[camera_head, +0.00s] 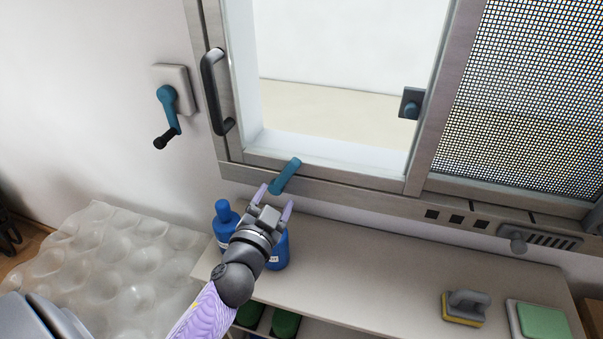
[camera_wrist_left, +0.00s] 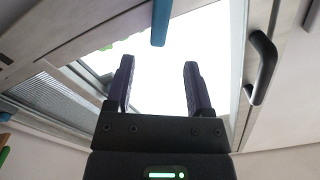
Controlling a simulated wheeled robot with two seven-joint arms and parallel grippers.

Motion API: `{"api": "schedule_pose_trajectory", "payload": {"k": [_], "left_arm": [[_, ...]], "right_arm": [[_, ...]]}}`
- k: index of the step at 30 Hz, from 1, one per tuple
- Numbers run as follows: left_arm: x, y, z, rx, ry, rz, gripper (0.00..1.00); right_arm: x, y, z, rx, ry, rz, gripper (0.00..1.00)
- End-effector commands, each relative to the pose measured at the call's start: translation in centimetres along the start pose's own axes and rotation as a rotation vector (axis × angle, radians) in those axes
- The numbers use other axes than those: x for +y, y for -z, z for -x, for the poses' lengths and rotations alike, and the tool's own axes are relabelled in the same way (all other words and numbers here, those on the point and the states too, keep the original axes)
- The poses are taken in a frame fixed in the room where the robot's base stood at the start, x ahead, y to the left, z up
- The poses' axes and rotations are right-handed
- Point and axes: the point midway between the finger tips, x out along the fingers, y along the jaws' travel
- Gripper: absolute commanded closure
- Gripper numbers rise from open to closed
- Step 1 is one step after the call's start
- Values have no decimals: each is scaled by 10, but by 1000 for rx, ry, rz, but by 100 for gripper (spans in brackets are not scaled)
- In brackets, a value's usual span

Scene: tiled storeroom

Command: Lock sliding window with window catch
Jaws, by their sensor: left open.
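The sliding window (camera_head: 236,100) has a metal frame and a black bar handle (camera_head: 213,92) on its left side. A teal catch lever (camera_head: 285,176) sits on the bottom rail, tilted up to the right. It also shows in the left wrist view at the top (camera_wrist_left: 160,22). My left gripper (camera_head: 274,198) is open and empty, just below the lever and apart from it. In the left wrist view its two dark fingers (camera_wrist_left: 158,85) point toward the window with the lever beyond them. My right gripper is not in view.
A teal crank (camera_head: 168,105) is on the wall at left. A dark square latch with a teal knob (camera_head: 411,104) is on the right stile. Blue bottles (camera_head: 224,220) stand close beside my left gripper on the shelf (camera_head: 370,265). A sponge brush (camera_head: 465,307) lies at right; mid-shelf is clear.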

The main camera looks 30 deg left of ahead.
Motion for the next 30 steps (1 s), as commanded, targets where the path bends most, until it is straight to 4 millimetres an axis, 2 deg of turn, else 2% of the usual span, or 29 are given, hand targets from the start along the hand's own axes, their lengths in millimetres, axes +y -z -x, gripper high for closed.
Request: {"api": "schedule_pose_trajectory", "payload": {"k": [3, 9, 13, 20, 30], "left_arm": [[0, 0, -32, 3, 1, -2, 32], [1, -1, -67, -1, -1, 1, 32], [1, -1, -75, -2, -1, 1, 32], [1, -1, -76, -2, -2, 1, 32], [1, -1, -76, -2, -2, 2, 100]], "right_arm": [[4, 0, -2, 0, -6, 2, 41], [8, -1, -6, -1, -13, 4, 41], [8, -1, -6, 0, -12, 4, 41], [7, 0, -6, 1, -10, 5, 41], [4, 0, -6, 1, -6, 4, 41]]}}
